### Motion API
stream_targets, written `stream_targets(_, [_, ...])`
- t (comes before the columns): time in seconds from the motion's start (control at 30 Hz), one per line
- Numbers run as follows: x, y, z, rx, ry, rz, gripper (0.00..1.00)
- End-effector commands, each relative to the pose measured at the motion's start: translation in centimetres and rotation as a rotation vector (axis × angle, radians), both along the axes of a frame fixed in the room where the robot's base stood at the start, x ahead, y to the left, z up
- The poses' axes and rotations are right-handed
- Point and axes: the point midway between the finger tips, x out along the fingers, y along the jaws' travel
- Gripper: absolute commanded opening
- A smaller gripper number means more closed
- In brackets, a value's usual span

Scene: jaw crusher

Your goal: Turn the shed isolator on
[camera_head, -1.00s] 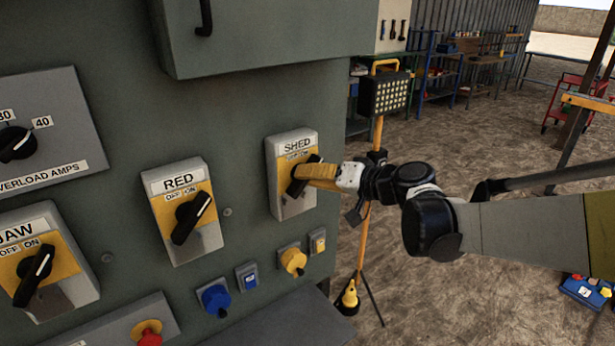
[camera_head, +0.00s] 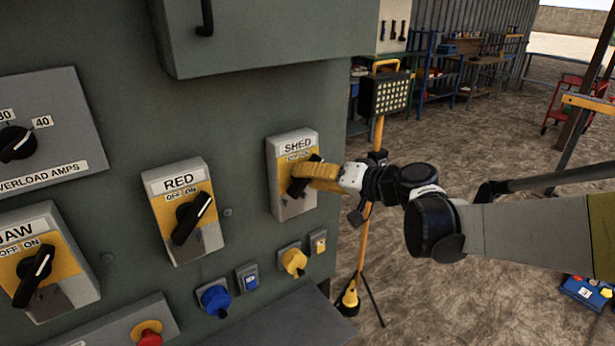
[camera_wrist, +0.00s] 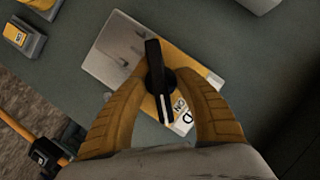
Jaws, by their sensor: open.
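The shed isolator (camera_head: 291,205) is a grey box with a yellow plate, a SHED label and a black rotary knob, on the right part of the green panel. My gripper (camera_head: 302,180) is at its knob in the head view, partly covering the plate. In the wrist view the black knob (camera_wrist: 156,75) with a white line stands between the two yellow fingers of my gripper (camera_wrist: 160,88). The fingers are open around the knob, one on each side. The white line points toward the ON lettering. Whether a finger touches the knob is unclear.
The red isolator (camera_head: 185,215) and the jaw isolator (camera_head: 45,270) are to the left. Blue (camera_head: 215,299) and yellow (camera_head: 293,261) sockets sit below. A yellow work-light stand (camera_head: 368,210) is close behind my gripper. Open ground lies to the right.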

Motion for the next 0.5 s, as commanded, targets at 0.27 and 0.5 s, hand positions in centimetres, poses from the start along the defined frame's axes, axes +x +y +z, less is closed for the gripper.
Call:
stream_targets(0.27, [-3.2,-4.0,1.4,0.000,0.001,-0.005,0.40])
stream_targets(0.5, [-6.1,-7.5,2.7,0.001,0.001,-0.003,0.40])
